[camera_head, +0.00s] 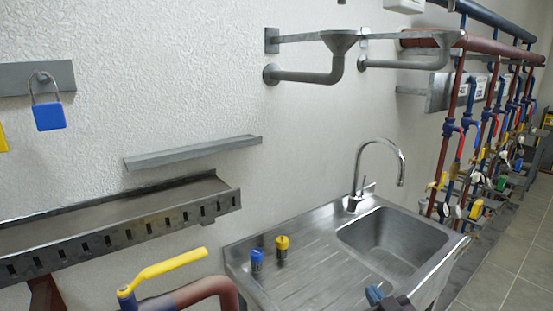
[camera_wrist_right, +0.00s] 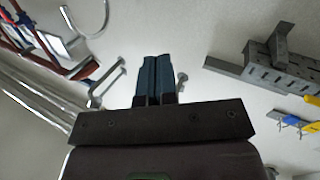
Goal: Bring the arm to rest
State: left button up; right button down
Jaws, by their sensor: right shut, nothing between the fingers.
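My right gripper (camera_head: 374,294) shows at the bottom edge of the head view, in front of the sink's front side; only its blue fingertips and part of its dark body are in frame. In the right wrist view its two blue fingers (camera_wrist_right: 157,80) are pressed together and empty, pointing away from the dark mounting plate. Nothing touches the fingertips in that view. Most of my right arm is out of the frame. My left gripper is in neither view.
A steel sink (camera_head: 322,250) with a curved tap (camera_head: 380,150) stands by the wall; a blue cap (camera_head: 257,260) and a yellow cap (camera_head: 282,246) stand on its drainboard. A yellow-handled valve (camera_head: 165,270) is left, below a metal shelf (camera_head: 110,225). Red and blue pipes (camera_head: 450,130) line the right.

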jog(key=s+d+f+m+g+h, duration=0.1)
jog(key=s+d+f+m+g, duration=0.1)
jog(key=s+f, duration=0.8)
jog(key=s+d+f+m+g+h, duration=0.1)
jog(key=s+d+f+g+h, duration=0.1)
jog(key=s+f, duration=0.8)
jog(key=s+d+g, duration=0.1)
jog(key=s+d, duration=0.1)
jog(key=s, duration=0.1)
jog(key=shift+d+f+m+h, duration=0.25)
jog(key=shift+d+m+h, duration=0.05)
jog(key=shift+d+m, duration=0.1)
